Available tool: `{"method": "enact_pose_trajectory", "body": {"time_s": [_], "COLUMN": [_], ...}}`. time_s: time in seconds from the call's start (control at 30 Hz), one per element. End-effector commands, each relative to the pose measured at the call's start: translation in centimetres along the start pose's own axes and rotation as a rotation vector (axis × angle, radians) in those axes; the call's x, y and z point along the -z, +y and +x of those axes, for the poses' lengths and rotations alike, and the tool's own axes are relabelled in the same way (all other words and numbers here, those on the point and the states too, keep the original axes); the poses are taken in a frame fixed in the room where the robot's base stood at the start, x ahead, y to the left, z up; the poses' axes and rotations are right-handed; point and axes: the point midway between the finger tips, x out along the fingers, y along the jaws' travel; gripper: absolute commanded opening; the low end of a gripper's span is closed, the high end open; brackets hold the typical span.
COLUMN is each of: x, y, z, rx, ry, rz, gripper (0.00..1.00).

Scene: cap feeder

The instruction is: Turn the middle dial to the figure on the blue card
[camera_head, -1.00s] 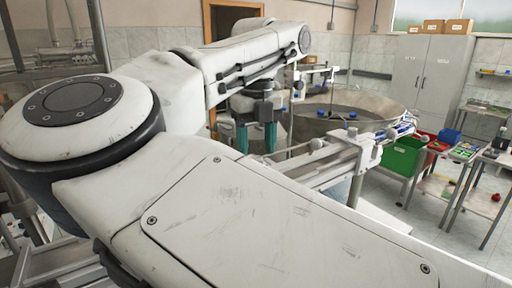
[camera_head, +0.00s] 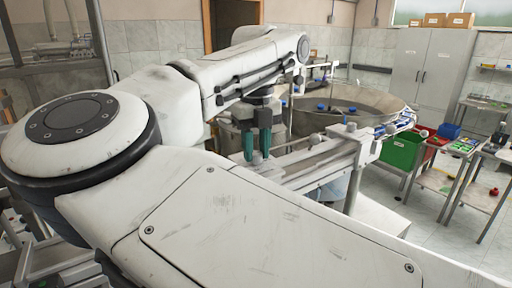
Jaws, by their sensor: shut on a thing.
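My gripper (camera_head: 257,156) points down at the near left end of a pale rail on the feeder, left of the steel bowl. Its two green fingers stand close together, shut on a small pale thing at their tips. That thing is mostly hidden by the fingers, and I cannot tell which dial it is. Two small rounded grey knobs stand along the rail to the right, one nearer (camera_head: 314,139) and one farther (camera_head: 350,127). No figures on dials can be read. I cannot make out the blue card.
The steel feeder bowl (camera_head: 375,100) holds several blue caps. A green bin (camera_head: 403,152), a red bin and a blue bin stand right of the rail. A table is at the far right, a grey cabinet (camera_head: 432,75) behind. My arm covers the foreground.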

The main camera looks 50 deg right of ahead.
Motion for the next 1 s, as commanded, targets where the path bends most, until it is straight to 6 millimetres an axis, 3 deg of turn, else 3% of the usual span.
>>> {"method": "enact_pose_trajectory", "body": {"time_s": [0.1,0.47,1.0], "x": [0.0,-0.04,-0.06], "y": [0.0,0.03,0.04], "z": [-0.02,0.14,0.19], "rx": [0.0,-0.001,-0.002], "ry": [0.0,-0.001,-0.002], "rz": [0.0,0.057,0.496], "gripper": [0.0,0.0,0.0]}}
